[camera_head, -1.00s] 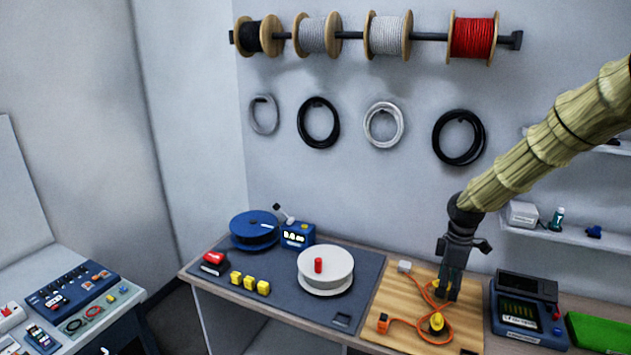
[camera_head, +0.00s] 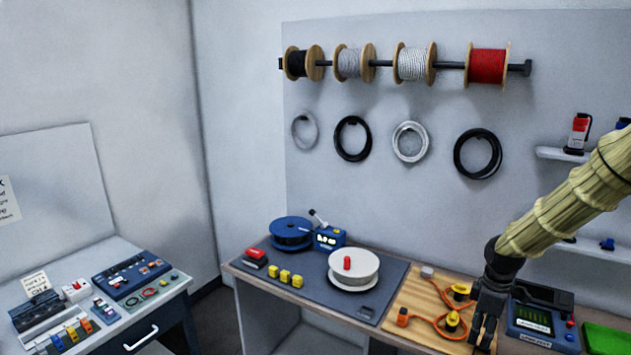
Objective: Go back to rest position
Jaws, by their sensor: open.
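My gripper (camera_head: 482,341) hangs fingers down from the sleeved arm at the right of the head view. It is open, and I see nothing between its fingers. It is in front of the right side of the wooden board (camera_head: 420,294), beside the meter. An orange cable (camera_head: 428,322) with yellow pieces (camera_head: 452,321) lies on the board, just left of the gripper. The gripper hides part of the board's right side. Its height above the bench is hard to tell.
A blue meter (camera_head: 530,320) and a green mat (camera_head: 606,339) lie to the right. On the grey mat (camera_head: 310,283) stand a white spool (camera_head: 353,273), yellow blocks (camera_head: 285,276) and a blue reel (camera_head: 291,233). Wall shelves (camera_head: 600,247) are behind the arm. A side table is at left.

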